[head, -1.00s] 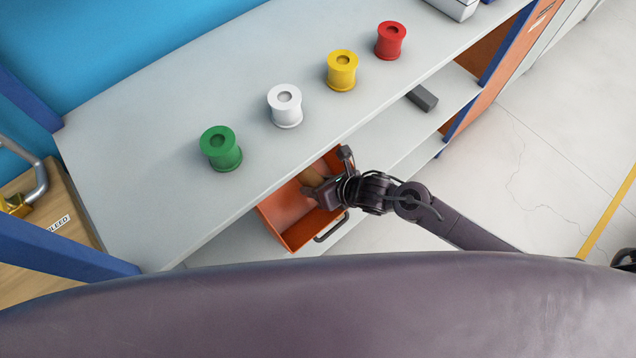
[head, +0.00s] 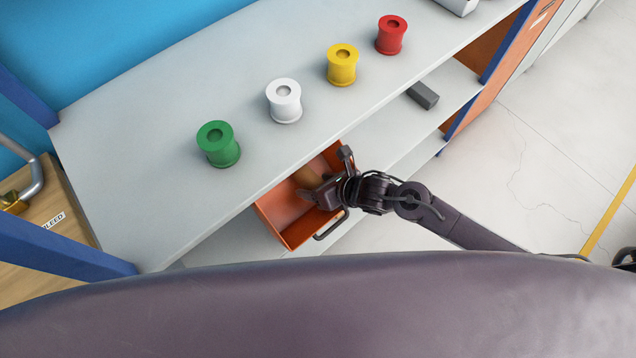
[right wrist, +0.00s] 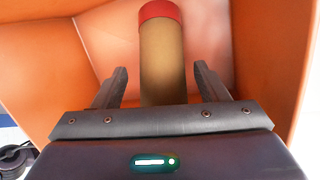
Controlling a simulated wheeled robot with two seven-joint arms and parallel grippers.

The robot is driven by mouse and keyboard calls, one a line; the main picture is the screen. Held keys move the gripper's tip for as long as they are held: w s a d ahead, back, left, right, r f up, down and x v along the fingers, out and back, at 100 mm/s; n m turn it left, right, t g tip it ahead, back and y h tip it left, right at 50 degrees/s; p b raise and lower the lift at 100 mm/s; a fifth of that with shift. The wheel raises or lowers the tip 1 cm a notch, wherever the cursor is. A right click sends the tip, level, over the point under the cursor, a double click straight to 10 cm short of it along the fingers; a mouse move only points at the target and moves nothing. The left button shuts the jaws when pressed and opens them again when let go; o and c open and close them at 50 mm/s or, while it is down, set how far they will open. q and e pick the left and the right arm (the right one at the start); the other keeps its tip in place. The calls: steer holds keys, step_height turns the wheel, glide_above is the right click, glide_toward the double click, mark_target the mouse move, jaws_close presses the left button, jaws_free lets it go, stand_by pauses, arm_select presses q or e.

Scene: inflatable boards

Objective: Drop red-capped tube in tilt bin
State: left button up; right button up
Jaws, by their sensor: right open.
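The tube, tan with a red cap (right wrist: 160,12), is inside the orange tilt bin (head: 288,218) below the shelf's front edge. In the right wrist view the tube lies between the two fingers of my right gripper (right wrist: 161,72), with a gap on each side, its cap pointing away from the wrist. The fingers are open. In the head view the right gripper (head: 328,174) reaches into the bin, and only a tan bit of the tube (head: 306,177) shows; the cap is hidden there. My left gripper is not in view.
Green (head: 218,146), white (head: 284,102), yellow (head: 342,66) and red (head: 391,36) spools stand on the grey shelf top (head: 150,130). A dark grey block (head: 423,95) lies on the lower shelf. The bin has a dark front handle (head: 331,225). Open floor lies at right.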

steer(key=shift+r+p, duration=0.5)
steer(key=shift+p, duration=0.05)
steer(key=v, duration=1.2)
steer(key=shift+r, duration=0.1)
